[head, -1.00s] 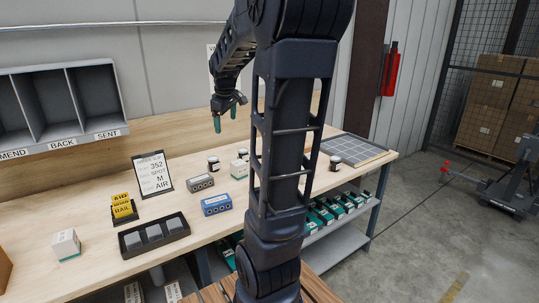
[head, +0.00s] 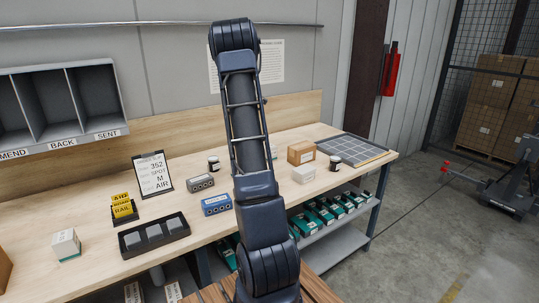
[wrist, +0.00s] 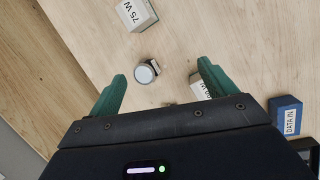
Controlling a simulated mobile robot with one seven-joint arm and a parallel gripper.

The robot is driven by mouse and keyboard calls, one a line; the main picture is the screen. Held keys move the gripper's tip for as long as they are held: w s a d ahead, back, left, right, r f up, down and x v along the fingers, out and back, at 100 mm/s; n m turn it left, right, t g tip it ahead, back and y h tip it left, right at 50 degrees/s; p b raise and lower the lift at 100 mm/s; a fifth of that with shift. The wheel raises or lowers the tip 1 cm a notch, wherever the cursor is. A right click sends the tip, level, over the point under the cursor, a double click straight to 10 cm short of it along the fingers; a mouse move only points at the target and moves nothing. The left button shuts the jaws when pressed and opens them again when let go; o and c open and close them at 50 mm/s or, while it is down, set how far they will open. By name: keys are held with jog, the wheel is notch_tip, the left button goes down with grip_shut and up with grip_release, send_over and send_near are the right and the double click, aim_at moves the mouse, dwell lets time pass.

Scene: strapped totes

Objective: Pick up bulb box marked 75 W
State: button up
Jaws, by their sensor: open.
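The bulb box marked 75 W (wrist: 137,14) is at the top edge of the wrist view, partly cut off. It is a pale box resting on the wooden table, with its label readable. My gripper (wrist: 162,70) is open and empty, with its two green fingers spread wide. The 75 W box lies beyond the fingertips, apart from them. In the head view my gripper is hidden behind my arm. I cannot read box marks there, so I cannot tell for sure which box is the 75 W one.
A round jar (wrist: 147,71) appears between the fingers in the wrist view. Another W-marked box (wrist: 198,88) is partly behind the right finger. A blue DATA IN box (wrist: 285,117) is at right. In the head view, a white box (head: 303,174) and a brown box (head: 301,152) stand close together.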

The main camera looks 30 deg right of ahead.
jog(key=w+d+f+n, duration=0.1)
jog(key=d+f, duration=0.3)
jog(key=f, duration=0.2)
jog(key=w+d+f+n, duration=0.1)
jog(key=w+d+f, duration=0.1)
jog(key=d+f, duration=0.3)
jog(key=w+d+f+n+g+h, duration=0.1)
jog(key=w+d+f, duration=0.1)
jog(key=d+f, duration=0.3)
notch_tip(320, 180, down, 3)
jog(key=shift+f+n, duration=0.1)
jog(key=shift+n, duration=0.3)
jog(key=c, duration=1.1)
